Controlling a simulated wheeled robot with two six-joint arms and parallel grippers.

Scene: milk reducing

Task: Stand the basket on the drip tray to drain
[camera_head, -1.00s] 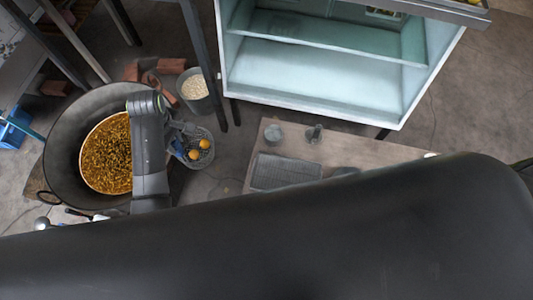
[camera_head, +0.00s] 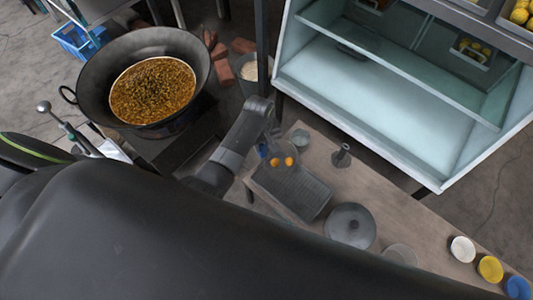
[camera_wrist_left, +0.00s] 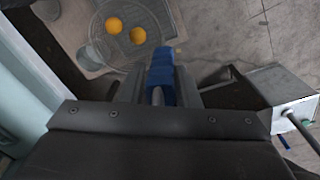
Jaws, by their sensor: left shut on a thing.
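The wire basket (camera_head: 271,153), with two orange balls in it, is over the back left end of the dark ribbed drip tray (camera_head: 300,196) on the low table. Whether it touches the tray or hangs above it, I cannot tell. My left gripper (camera_head: 267,138) is at the basket's handle side, partly hidden by its own arm. In the left wrist view my left gripper (camera_wrist_left: 160,82) is shut on the basket's blue handle (camera_wrist_left: 161,66), and the mesh basket (camera_wrist_left: 150,22) lies beyond the fingertips. My right gripper is not in view.
On the table (camera_head: 330,180) are a small cup (camera_head: 300,139), a dark stand-like item (camera_head: 342,155), a round grey lid (camera_head: 350,226) and several coloured bowls at the right. The wok (camera_head: 155,85) stands back left. An open glass-shelved cabinet (camera_head: 375,100) rises behind the table.

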